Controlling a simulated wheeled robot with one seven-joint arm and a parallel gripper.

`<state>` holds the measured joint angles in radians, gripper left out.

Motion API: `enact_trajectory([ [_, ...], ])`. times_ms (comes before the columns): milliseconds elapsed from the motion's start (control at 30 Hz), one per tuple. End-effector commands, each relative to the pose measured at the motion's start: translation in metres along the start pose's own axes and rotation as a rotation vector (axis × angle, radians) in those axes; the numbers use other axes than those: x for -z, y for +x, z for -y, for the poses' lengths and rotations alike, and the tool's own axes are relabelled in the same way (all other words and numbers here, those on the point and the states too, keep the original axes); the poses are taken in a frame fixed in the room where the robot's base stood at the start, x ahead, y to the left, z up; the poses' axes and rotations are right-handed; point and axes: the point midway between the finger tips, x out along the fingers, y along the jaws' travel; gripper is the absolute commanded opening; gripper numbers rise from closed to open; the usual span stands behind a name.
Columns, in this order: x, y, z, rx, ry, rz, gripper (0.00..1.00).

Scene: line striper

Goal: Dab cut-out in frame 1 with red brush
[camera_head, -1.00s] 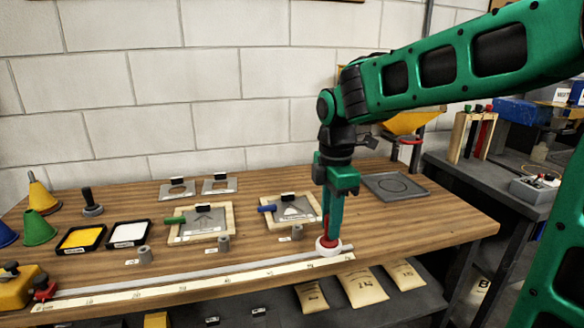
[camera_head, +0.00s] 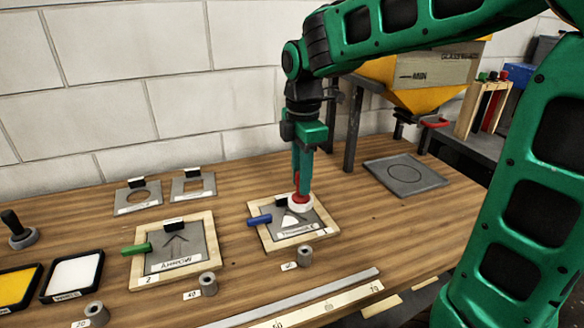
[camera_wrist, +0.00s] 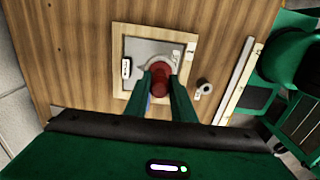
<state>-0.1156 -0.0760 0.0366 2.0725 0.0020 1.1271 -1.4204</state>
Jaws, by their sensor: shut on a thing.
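My gripper (camera_head: 301,188) is shut on the red brush (camera_head: 302,198), which has a red handle and a round white head. The brush is upright over the right part of the wooden frame (camera_head: 262,236) with the triangle plate (camera_head: 272,218). Its head partly covers the white triangular cut-out (camera_head: 289,220); whether it touches the plate I cannot tell. A blue handle (camera_head: 260,220) sticks out at the frame's left. In the wrist view the red brush (camera_wrist: 160,76) stands between the fingers, above the grey plate (camera_wrist: 138,49) in its wooden frame (camera_wrist: 118,48).
Small grey cylinders (camera_head: 305,256) stand in front. A yellow tray (camera_head: 18,287) and a white tray (camera_head: 73,276) lie left. A grey plate (camera_head: 404,176) lies right.

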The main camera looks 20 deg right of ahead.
Motion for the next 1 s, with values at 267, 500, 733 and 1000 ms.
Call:
enact_trajectory([
  [267, 0.000, 0.015, 0.000, 0.003, 0.000, 0.000, 0.05],
  [500, 0.000, 0.033, 0.001, 0.002, 0.001, 0.000, 0.05],
  [733, 0.000, 0.040, 0.000, 0.000, 0.001, 0.000, 0.05],
  [1000, 0.000, 0.040, 0.000, 0.000, 0.001, 0.000, 0.05],
])
